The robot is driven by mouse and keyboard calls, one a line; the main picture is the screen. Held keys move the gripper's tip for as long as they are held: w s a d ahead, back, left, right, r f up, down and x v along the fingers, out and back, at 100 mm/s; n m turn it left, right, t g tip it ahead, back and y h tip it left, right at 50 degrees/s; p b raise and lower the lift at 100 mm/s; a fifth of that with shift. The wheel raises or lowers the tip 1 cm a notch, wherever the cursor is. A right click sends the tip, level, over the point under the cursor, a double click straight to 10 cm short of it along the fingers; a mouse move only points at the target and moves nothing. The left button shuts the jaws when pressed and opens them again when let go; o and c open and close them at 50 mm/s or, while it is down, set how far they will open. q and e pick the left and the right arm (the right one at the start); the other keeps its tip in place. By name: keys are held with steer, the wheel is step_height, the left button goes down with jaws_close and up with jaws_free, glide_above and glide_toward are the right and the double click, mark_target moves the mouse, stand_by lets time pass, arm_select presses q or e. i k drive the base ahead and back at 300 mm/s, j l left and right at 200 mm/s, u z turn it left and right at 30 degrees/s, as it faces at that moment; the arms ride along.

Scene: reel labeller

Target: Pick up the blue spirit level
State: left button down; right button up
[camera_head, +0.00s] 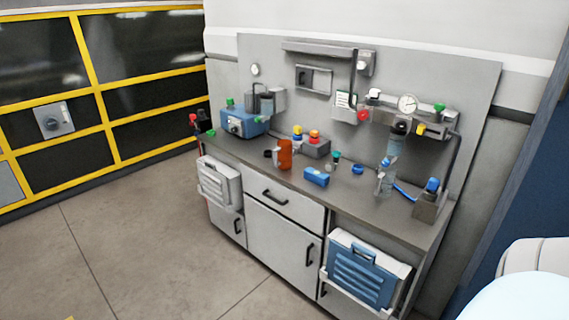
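A short blue block (316,177) lies on the grey bench top, near its front edge and right of an orange cylinder (285,154). It may be the blue spirit level, but it is too small to tell for sure. A thin blue strip (404,190) lies farther right on the bench, beside an upright clear cylinder (391,150). Neither of my grippers is in view.
The bench (345,194) stands against a grey back panel with gauges and valves. A blue box device (245,121) stands at its left end. White and blue cases (365,275) hang on its front. Yellow-framed dark panels (145,90) stand left; the floor (130,240) before the bench is clear.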

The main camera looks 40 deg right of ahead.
mark_target(315, 177)
steer(key=i+z, duration=0.35)
steer(key=i, duration=0.4)
steer(key=i+j+z, duration=0.1)
steer(key=i+z, duration=0.3)
steer(key=i, duration=0.4)
steer(key=i+z, duration=0.2)
steer(key=i, duration=0.25)
steer(key=i+j+z, duration=0.2)
steer(key=i, duration=0.25)
steer(key=i+j+z, duration=0.2)
steer(key=i, duration=0.2)
steer(key=l+z, duration=0.1)
steer(key=z, duration=0.35)
